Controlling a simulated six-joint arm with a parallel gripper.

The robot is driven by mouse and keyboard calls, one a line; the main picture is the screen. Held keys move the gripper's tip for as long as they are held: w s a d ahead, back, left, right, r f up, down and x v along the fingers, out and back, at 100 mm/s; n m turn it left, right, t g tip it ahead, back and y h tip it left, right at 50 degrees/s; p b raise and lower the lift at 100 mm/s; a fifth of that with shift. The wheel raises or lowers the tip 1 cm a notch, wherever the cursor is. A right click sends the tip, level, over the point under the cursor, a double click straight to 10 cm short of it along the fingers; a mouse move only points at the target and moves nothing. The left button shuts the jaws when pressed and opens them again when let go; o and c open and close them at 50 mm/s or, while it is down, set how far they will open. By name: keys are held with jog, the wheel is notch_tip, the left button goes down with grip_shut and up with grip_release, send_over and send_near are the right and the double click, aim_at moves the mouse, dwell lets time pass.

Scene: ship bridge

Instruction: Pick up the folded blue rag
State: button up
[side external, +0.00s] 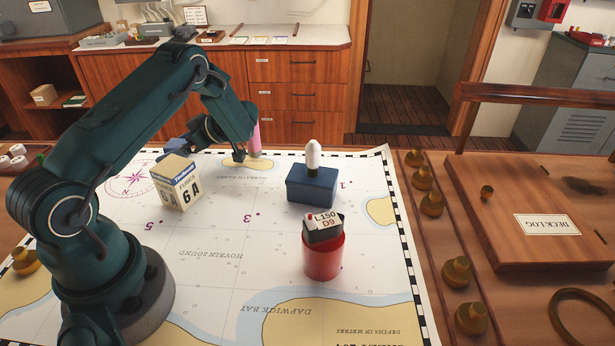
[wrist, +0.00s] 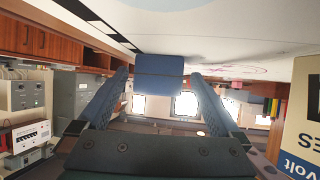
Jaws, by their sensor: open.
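The folded blue rag (side external: 173,147) shows in the side view as a small blue patch on the chart, mostly hidden behind the cream fuse box (side external: 180,182). In the wrist view the rag (wrist: 160,68) is a flat blue block just ahead of and between the fingertips. My gripper (side external: 188,147) is low over the chart, reaching left toward the rag, behind the box. In the wrist view my gripper (wrist: 158,78) is open, one finger on either side of the rag's line. I cannot tell whether the fingers touch it.
The fuse box also shows close at the right edge of the wrist view (wrist: 302,130). A pink cylinder (side external: 254,138) stands behind my wrist. A blue box (side external: 311,187) with a white bulb and a red cup (side external: 323,258) holding a dark block stand right. The front-left chart (side external: 190,245) is clear.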

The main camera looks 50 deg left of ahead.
jog(key=c, duration=1.4)
